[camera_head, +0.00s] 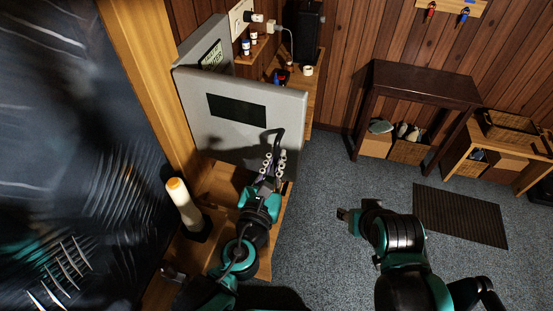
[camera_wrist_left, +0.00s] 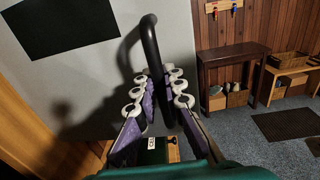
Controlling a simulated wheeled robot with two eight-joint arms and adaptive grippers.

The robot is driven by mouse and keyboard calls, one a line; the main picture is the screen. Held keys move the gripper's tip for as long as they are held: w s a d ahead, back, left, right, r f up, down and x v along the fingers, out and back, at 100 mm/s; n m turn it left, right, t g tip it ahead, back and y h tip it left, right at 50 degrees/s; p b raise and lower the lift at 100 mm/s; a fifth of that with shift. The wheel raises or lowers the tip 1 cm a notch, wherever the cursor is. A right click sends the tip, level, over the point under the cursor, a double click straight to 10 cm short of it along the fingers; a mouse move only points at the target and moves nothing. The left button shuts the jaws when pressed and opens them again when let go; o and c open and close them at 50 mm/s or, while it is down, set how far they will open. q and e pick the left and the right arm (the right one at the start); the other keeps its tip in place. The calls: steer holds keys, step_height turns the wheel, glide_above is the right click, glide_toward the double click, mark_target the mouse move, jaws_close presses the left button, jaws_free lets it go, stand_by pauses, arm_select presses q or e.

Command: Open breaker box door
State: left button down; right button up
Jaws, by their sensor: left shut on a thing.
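The grey breaker box door (camera_head: 285,112) has a dark rectangle on its face and stands swung out at an angle from the grey panel with a dark label (camera_head: 190,48) behind it. The door also fills the upper left of the left wrist view (camera_wrist_left: 75,75). A black curved handle (camera_wrist_left: 150,42) sticks out from the door near its lower right part; it also shows in the head view (camera_head: 278,137). My left gripper (camera_head: 272,161) has its pale, purple-sided fingers on both sides of the handle and is shut on it. My right gripper (camera_head: 342,214) hangs over the floor, away from the door; its fingers are too small to judge.
A white cylinder with an orange top (camera_head: 186,207) stands left of my left arm. A wooden shelf (camera_head: 310,85) with small items is behind the door. A dark table (camera_head: 425,82) stands at the back right. Carpeted floor (camera_head: 325,185) right of the door is clear.

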mark_target(281, 117)
arm_select(q)
steer(key=c, duration=1.6)
jaws_free()
steer(key=shift+r, duration=5)
